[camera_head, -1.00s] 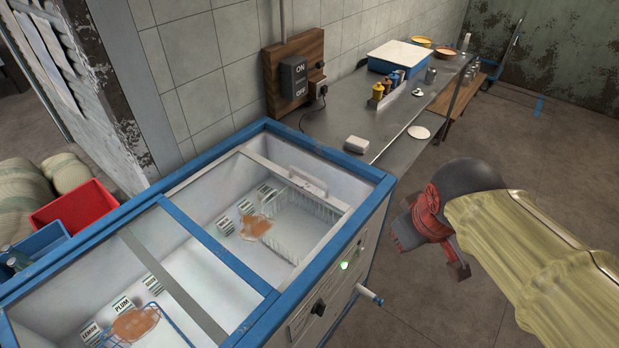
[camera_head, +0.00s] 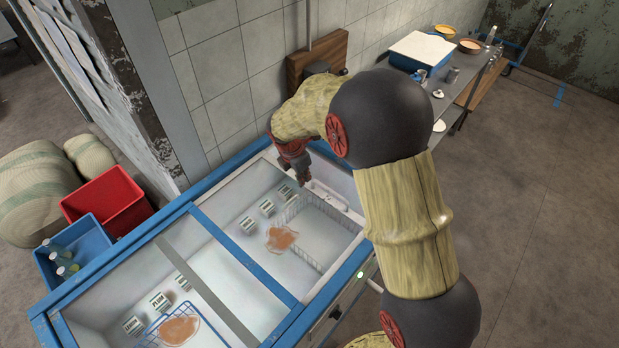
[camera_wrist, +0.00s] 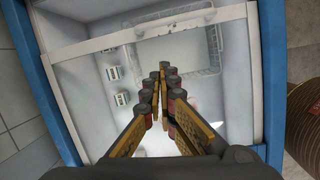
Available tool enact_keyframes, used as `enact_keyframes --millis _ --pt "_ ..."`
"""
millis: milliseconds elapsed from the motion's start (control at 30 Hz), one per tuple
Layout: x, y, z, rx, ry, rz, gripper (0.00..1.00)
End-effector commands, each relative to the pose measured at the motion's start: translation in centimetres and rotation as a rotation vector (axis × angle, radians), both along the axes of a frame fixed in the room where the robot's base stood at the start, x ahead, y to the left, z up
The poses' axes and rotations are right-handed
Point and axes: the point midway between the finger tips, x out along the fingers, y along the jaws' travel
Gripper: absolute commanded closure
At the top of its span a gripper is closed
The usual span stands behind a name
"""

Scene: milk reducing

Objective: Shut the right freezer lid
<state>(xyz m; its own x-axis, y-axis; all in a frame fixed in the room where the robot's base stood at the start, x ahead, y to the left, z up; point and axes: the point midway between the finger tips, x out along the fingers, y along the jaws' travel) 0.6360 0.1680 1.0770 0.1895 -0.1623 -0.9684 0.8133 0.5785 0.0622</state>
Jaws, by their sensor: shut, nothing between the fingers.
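The freezer (camera_head: 215,240) is a blue-rimmed white chest with sliding see-through lids. The right freezer lid (camera_head: 262,172) has a pale frame and a white handle (camera_head: 330,196) near its right end. In the head view, a strip of the freezer's right end shows beyond this frame. My gripper (camera_head: 305,178) is above the far right part of the freezer, beside the handle, its fingers shut and empty. I cannot tell whether it touches the lid. In the wrist view, the shut fingers (camera_wrist: 164,75) point over the lid and its pale frame bar (camera_wrist: 140,20).
Tubs with labels (camera_head: 159,301), a wire basket and brown stains show inside the freezer. A red crate (camera_head: 103,200) and a blue crate (camera_head: 75,250) stand at left beside sacks. A tiled wall is behind. A metal counter (camera_head: 450,92) is beyond, with open floor at right.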

Motion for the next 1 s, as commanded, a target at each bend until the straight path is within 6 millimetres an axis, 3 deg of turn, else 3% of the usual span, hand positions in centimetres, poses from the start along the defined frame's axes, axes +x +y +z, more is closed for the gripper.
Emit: enact_keyframes --millis 100,300,467,867,1000 --pt "0.7 1.3 -1.5 -0.029 0.028 0.103 1.0" --pt "1.1 1.9 -3.2 -0.049 0.046 0.173 1.0" --pt "1.4 1.5 -5.2 -0.048 0.048 0.173 1.0" --pt "2.7 0.1 -12.7 -0.048 0.047 0.17 1.0" --pt "4.4 -1.3 -12.0 -0.047 0.042 0.168 1.0"
